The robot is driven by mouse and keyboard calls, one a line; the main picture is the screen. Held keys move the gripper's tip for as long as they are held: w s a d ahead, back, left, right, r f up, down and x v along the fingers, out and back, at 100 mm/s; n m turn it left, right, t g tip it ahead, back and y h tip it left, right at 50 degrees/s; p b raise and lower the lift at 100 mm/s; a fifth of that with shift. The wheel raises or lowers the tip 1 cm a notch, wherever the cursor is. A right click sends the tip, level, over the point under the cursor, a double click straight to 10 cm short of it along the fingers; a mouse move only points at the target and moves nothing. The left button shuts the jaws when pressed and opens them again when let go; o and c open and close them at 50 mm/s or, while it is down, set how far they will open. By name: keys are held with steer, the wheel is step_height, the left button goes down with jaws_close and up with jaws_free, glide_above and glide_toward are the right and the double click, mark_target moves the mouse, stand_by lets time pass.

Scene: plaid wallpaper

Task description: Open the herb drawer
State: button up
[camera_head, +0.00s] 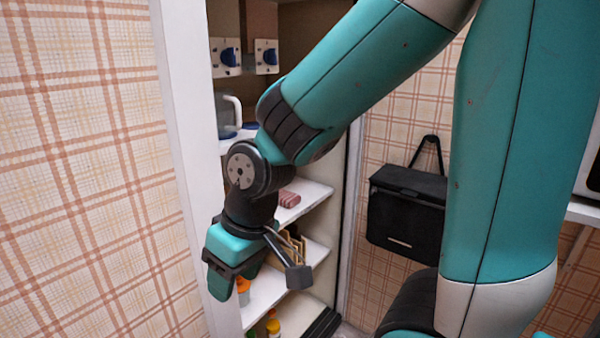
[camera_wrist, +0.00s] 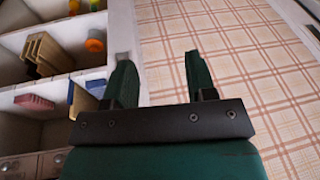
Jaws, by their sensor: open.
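My gripper (camera_head: 232,281) hangs low in front of the open white shelf unit, near its left side post. In the wrist view, my gripper (camera_wrist: 158,62) has its two green fingers apart with nothing between them. I cannot tell which one is the herb drawer. No drawer front is clearly visible in the head view, where my arm hides part of the shelves.
The shelves hold a pink block (camera_head: 289,199), a clear jug (camera_head: 228,115), orange and yellow items and wooden racks (camera_wrist: 48,52). The white side post (camera_head: 190,150) stands beside my gripper. A black bag (camera_head: 407,210) hangs on the plaid wall to the right.

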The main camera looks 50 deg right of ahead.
steer(key=w+d+f+t+b, duration=0.1)
steer(key=w+d+f+b, duration=0.3)
steer(key=f, duration=0.3)
steer(key=w+d+r+t+y, duration=0.2)
steer(key=w+d+t, duration=0.4)
steer(key=w+d, duration=0.5)
steer(key=s+d+r+m+t+h, duration=0.1)
steer(key=s+d+r+t+h, duration=0.15)
steer(key=d, duration=0.65)
steer(key=s+d+r+t+h, duration=0.1)
steer(key=d+r+t+h, duration=0.15)
steer(key=d, duration=0.55)
steer(key=s+d+r+m+t+h, duration=0.15)
steer(key=d+r+t, duration=0.25)
steer(key=d, duration=0.5)
steer(key=w+d+p, duration=0.1)
steer(key=w+p, duration=0.3)
steer(key=w, duration=1.2)
steer(key=shift+w+d+f+n, duration=0.15)
steer(key=shift+w+d+n, duration=0.15)
steer(key=shift+w+n, duration=0.15)
